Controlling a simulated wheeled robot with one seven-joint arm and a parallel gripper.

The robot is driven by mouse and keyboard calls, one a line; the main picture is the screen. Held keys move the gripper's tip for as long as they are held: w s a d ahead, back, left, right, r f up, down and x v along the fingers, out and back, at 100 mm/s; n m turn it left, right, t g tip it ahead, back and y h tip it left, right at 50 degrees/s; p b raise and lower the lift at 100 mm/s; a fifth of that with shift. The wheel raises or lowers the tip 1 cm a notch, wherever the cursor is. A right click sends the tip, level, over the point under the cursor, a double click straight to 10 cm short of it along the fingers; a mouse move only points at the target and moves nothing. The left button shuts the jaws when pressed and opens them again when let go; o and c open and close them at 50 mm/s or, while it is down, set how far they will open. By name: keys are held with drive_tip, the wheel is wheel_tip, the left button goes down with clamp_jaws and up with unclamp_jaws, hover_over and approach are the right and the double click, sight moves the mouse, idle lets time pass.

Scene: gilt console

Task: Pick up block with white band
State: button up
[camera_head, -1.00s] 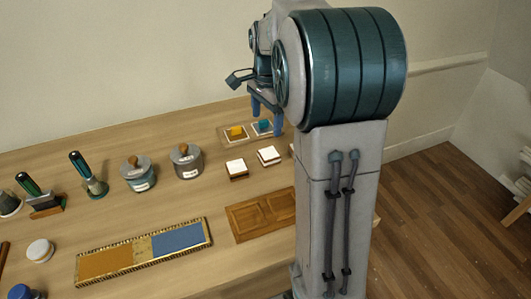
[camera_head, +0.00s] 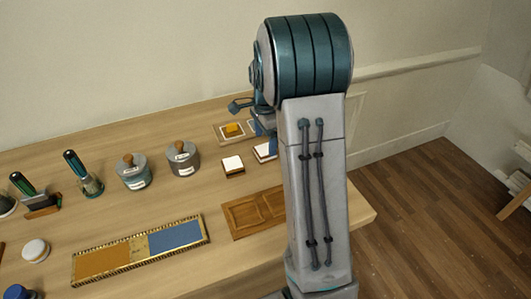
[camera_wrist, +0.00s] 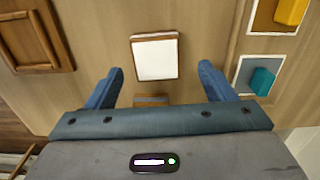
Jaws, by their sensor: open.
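Two small white-topped blocks with brown lower parts stand on the table: a left one (camera_head: 233,164) and a right one (camera_head: 263,152), partly covered by my arm. In the wrist view a white-topped block (camera_wrist: 155,59) lies just beyond my fingertips. A second brown block with a paler strip (camera_wrist: 151,100) shows between the fingers, mostly hidden by my gripper's body. Which carries the white band I cannot tell. My gripper (camera_wrist: 161,72) is open, with one finger on each side of the second block and nothing visibly clamped. In the head view it is mostly hidden behind the arm.
An orange block (camera_wrist: 290,11) and a teal block (camera_wrist: 263,80) sit on framed squares beside my right-hand finger. A wooden panel (camera_head: 253,212) lies in front. Two lidded jars (camera_head: 134,172) (camera_head: 182,158) stand left, and a gilt-edged orange-and-blue tray (camera_head: 140,250) lies front left.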

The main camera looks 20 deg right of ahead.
sight(266, 149)
drive_tip(key=f, duration=0.4)
drive_tip(key=shift+s, duration=0.2)
drive_tip(key=c, duration=1.1)
drive_tip(key=shift+o, duration=0.2)
drive_tip(key=shift+r, duration=0.1)
